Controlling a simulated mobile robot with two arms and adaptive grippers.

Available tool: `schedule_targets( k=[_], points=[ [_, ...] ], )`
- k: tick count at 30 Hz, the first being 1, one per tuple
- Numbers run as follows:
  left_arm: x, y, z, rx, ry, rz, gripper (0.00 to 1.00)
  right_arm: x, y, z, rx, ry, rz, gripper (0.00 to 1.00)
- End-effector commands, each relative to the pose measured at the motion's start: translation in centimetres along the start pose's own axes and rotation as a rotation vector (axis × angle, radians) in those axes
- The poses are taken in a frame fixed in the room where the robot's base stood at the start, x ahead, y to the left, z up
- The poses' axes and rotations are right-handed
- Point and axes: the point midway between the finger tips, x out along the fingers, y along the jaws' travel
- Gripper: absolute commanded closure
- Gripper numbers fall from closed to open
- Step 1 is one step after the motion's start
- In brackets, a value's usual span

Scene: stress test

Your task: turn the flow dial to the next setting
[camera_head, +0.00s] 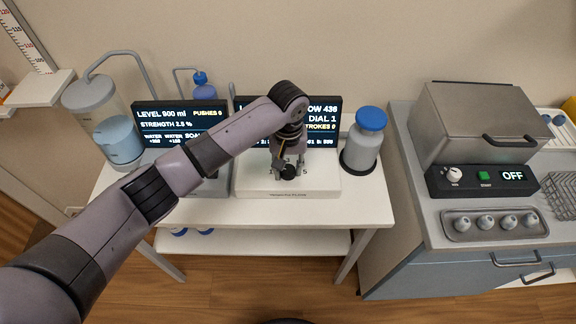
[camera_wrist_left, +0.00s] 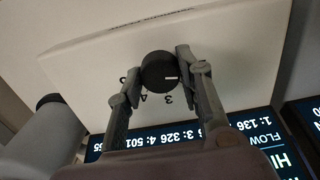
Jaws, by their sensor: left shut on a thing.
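The flow dial (camera_head: 288,172) is a round black knob on a white box (camera_head: 255,182) on the small table. In the left wrist view the dial (camera_wrist_left: 158,70) has a short white mark on its right side, with printed numbers such as 3 and 4 beside it. My left gripper (camera_head: 287,168) reaches down over the box, its two fingers (camera_wrist_left: 161,68) at opposite sides of the knob, shut on it. The display (camera_head: 322,118) behind the box reads "DIAL 1"; my arm hides part of it. My right gripper is not in view.
A second display (camera_head: 165,112) stands left, by a clear tank (camera_head: 95,95) with tubing. A grey bottle with a blue cap (camera_head: 362,150) stands close to the box's right. Further right is a cabinet (camera_head: 405,180) with a metal machine (camera_head: 470,120). The table's front strip (camera_head: 330,212) is clear.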

Motion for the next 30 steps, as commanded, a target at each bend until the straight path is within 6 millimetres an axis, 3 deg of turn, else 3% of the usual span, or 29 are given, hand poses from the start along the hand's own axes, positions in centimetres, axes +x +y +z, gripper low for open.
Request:
schedule_targets(
  k=[4, 14, 30],
  points=[
    [0.0, 0.0, 0.0, 0.0, 0.0, 0.0, 0.94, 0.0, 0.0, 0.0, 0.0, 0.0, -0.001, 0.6],
    [-0.2, 0.0, 0.1, 0.051, -0.002, 0.0, 0.94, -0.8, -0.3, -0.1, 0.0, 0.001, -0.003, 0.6],
    [-0.3, 0.0, 0.1, 0.442, -0.002, 0.0, 0.94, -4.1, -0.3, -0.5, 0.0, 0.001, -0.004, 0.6]
  ],
)
